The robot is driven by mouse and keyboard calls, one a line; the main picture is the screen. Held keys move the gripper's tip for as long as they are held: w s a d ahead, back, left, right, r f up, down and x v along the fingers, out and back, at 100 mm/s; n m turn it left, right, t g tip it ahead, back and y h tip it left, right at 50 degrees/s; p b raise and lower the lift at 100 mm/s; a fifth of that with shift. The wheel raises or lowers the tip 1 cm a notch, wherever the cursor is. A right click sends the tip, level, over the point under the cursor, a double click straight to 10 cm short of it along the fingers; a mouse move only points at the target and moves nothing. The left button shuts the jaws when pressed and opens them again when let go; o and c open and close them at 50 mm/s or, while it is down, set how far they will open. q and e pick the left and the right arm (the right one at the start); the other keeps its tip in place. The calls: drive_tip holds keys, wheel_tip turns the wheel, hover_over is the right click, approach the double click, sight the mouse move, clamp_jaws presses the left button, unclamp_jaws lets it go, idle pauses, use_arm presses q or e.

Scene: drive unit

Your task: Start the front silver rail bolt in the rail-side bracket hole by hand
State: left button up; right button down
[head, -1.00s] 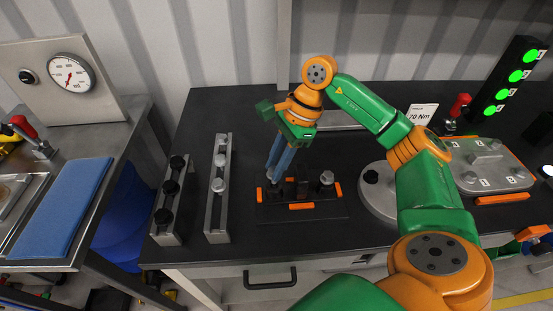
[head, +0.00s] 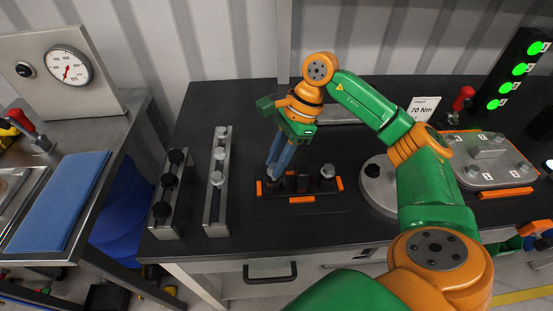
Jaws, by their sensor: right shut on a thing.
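My right gripper (head: 272,175) points down over the left part of the black bracket fixture (head: 318,196) with orange corner pieces. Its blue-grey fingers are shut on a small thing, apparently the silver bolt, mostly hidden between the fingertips. I cannot tell whether the bolt's lower end is inside the hole. Another silver bolt (head: 327,171) stands upright at the fixture's right end, and a dark post (head: 303,183) stands between. The silver rail (head: 215,210) to the left carries several silver bolt heads (head: 216,178); its front end is bare. My left gripper is out of view.
A rail with black knobs (head: 162,212) stands left of the silver rail. A round grey disc (head: 377,190) lies right of the fixture, near my right arm. A grey cover plate (head: 487,174) and a 70 Nm sign (head: 422,108) are farther right. Clear tabletop lies in front.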

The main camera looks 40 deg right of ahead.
drive_tip(key=shift+f, duration=0.3)
drive_tip(key=shift+b, duration=0.3)
drive_tip(key=shift+f+b, duration=0.4)
drive_tip(key=shift+f, duration=0.1)
drive_tip(key=shift+r, duration=0.15)
